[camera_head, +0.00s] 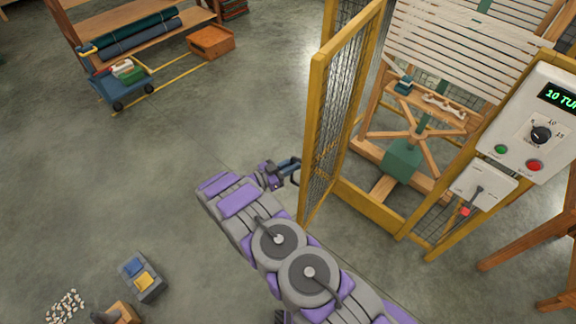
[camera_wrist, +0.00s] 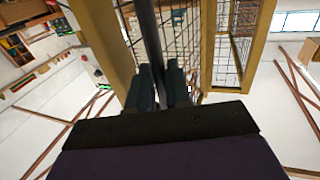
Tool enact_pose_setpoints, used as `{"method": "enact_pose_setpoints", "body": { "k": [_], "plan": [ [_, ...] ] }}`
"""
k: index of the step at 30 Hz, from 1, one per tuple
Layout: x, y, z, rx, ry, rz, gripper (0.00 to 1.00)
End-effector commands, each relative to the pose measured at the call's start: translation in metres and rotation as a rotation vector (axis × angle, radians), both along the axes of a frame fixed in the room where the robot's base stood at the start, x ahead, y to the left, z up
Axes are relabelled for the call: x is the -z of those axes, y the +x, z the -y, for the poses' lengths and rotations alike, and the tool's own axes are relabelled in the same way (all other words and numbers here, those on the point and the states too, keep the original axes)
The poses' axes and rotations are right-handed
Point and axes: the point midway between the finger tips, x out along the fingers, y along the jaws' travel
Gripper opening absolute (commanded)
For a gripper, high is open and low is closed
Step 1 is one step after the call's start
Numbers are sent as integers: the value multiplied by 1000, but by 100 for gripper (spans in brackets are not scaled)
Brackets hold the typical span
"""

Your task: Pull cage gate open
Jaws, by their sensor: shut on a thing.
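The cage gate (camera_head: 316,125) is a yellow-framed wire mesh panel, and it stands swung out from the cage opening in the head view. My gripper (camera_head: 285,172) is at the gate's outer left side, at the end of my purple and grey arm. In the wrist view my gripper (camera_wrist: 158,88) is shut on a dark upright bar, the gate handle (camera_wrist: 149,40), in front of the mesh. The gate's yellow frame (camera_wrist: 103,40) shows to its left. The handle is mostly hidden by my gripper in the head view.
Inside the cage stands a wooden winder (camera_head: 405,150) with a green base. A control box (camera_head: 535,125) with a lit display and a lever plate (camera_head: 483,188) are at right. A blue cart (camera_head: 122,88) and orange crate (camera_head: 211,41) stand at upper left. The floor at left is mostly clear.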

Motion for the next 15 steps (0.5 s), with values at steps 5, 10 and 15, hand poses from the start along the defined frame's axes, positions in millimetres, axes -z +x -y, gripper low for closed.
{"method": "enact_pose_setpoints", "body": {
  "k": [5, 10, 15],
  "plan": [
    [0, 1, 5, 5, 1, -2, 0],
    [0, 3, 5, 6, -1, -1, 0],
    [0, 3, 4, 8, -2, 0, 22]
  ]
}}
